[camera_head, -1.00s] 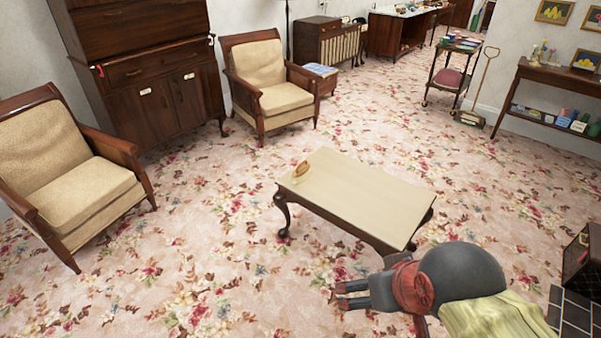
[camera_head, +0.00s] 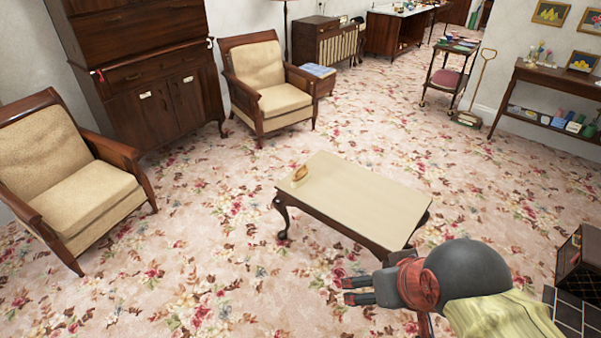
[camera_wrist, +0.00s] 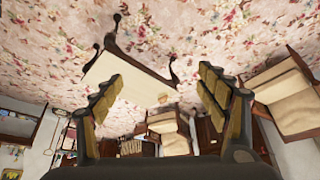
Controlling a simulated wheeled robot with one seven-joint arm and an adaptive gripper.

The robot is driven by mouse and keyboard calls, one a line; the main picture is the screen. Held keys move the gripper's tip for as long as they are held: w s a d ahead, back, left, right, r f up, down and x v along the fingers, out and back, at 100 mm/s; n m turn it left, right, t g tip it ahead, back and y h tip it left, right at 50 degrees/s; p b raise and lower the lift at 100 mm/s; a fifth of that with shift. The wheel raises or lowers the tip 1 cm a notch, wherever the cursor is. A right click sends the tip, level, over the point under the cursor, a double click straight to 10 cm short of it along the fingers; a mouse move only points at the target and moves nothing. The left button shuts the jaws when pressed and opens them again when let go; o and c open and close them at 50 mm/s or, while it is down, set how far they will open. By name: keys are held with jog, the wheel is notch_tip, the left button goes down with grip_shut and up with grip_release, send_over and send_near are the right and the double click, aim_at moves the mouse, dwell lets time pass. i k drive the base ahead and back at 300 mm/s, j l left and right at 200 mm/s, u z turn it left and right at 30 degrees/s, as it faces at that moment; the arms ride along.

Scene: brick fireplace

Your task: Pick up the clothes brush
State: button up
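A small brown oval object, which looks like the clothes brush (camera_head: 300,173), lies at the far left end of a cream-topped low table (camera_head: 365,205). In the wrist view the brush (camera_wrist: 163,98) is a small tan shape near an end of the tabletop (camera_wrist: 118,78). My gripper (camera_head: 346,291) is in front of the table's near right end, over the floor and well apart from the brush. In the wrist view its two fingers are spread wide with nothing between them, so my gripper (camera_wrist: 160,85) is open and empty.
Two cushioned armchairs (camera_head: 75,185), (camera_head: 265,85) and a dark wooden cabinet (camera_head: 150,85) stand to the left and behind. A dark box (camera_head: 577,258) is at the right edge by dark tiles. Open flowered carpet (camera_head: 190,255) surrounds the table.

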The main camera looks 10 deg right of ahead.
aim_at(302, 175)
jog(key=i+u, duration=0.15)
jog(key=i, duration=0.4)
jog(key=i+l+u, duration=0.15)
jog(key=i, duration=0.4)
jog(key=i+l+u, duration=0.2)
jog(key=i, duration=0.35)
jog(key=i+l+u, duration=0.15)
jog(key=i, duration=0.35)
jog(key=i+l+u, duration=0.15)
jog(key=i+l, duration=0.25)
jog(key=i, duration=0.1)
